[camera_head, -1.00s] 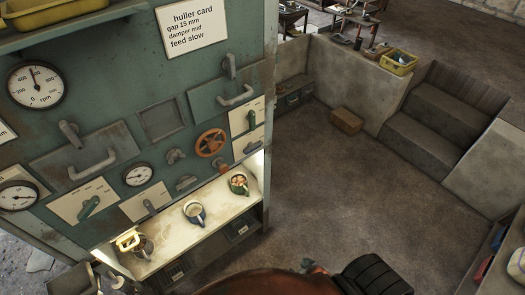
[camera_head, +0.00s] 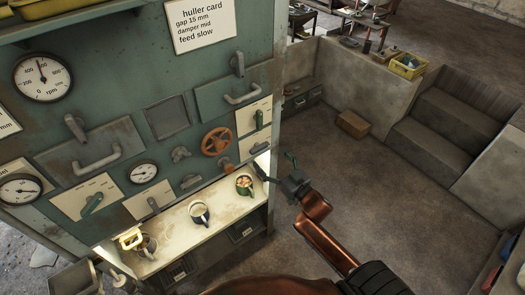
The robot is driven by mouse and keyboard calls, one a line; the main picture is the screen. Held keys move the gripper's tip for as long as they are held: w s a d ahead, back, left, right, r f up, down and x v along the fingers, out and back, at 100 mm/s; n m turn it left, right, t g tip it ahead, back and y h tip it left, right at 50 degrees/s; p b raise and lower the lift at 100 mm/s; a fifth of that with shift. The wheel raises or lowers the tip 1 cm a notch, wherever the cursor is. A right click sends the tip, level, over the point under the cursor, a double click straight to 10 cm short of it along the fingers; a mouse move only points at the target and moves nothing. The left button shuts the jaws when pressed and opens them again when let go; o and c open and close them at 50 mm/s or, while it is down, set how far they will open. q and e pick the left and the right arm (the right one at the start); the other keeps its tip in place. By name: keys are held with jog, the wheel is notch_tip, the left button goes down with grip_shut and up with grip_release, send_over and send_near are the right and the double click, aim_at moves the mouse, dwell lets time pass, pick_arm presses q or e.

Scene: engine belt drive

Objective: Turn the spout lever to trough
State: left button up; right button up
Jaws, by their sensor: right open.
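Several levers sit on white plates on the green panel: a green lever (camera_head: 92,204) at lower left, a grey lever (camera_head: 153,204) beside it, a green lever (camera_head: 259,119) at the right, and a grey lever (camera_head: 260,147) below that. The plate lettering is too small to read, so I cannot tell which is the spout lever or where trough is marked. My right gripper (camera_head: 274,166) is open and empty, just right of the panel's lower right edge, apart from the levers. My left gripper is out of view.
An orange handwheel (camera_head: 215,141) and gauges are on the panel. Open floor (camera_head: 330,170) lies right, with a brown box (camera_head: 352,124) and steps.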

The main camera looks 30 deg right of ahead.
aim_at(261, 150)
jog(key=w, duration=0.4)
jog(key=shift+a, duration=0.2)
jog(key=shift+w, duration=0.6)
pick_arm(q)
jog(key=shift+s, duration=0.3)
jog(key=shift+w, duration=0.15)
pick_arm(e)
jog(key=shift+c, duration=0.7)
jog(key=shift+f, duration=0.1)
jog(key=c, duration=1)
